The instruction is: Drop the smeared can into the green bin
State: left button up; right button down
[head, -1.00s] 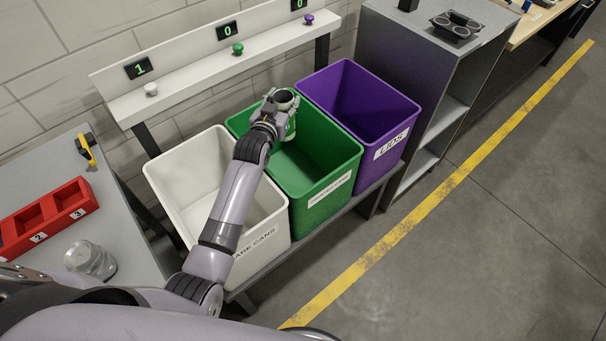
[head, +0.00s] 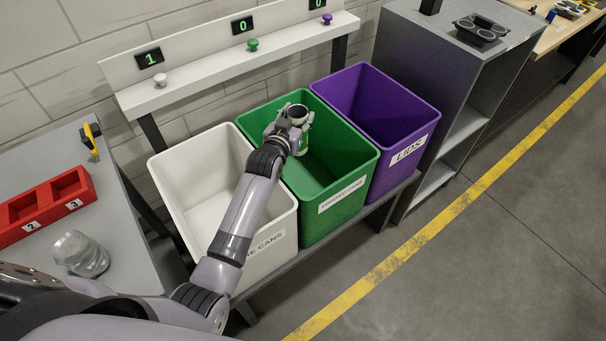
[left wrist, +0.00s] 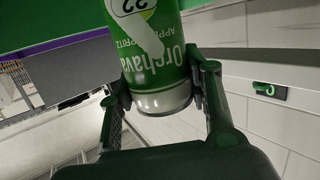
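The can (head: 304,143), green and white with a pale rim, is in my left gripper (head: 289,130), over the back left part of the green bin's opening. The green bin (head: 338,222) stands between the white and purple bins. In the left wrist view the can (left wrist: 150,70) sits between both fingers of the left gripper (left wrist: 156,88), which touch its sides. A pale slanted streak crosses its printed label. The can's dark round end faces up in the head view. My right gripper is not in view.
The white bin (head: 272,238) is left of the green bin and the purple bin (head: 408,172) is right of it. A shelf with counters and knobs (head: 253,45) runs behind. A red numbered rack (head: 45,208) and a clear jar (head: 80,254) are on the left table.

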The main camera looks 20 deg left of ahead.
pick_arm(q)
jog(key=o, duration=0.5)
notch_tip(320, 180, up, 10)
dwell(0.6)
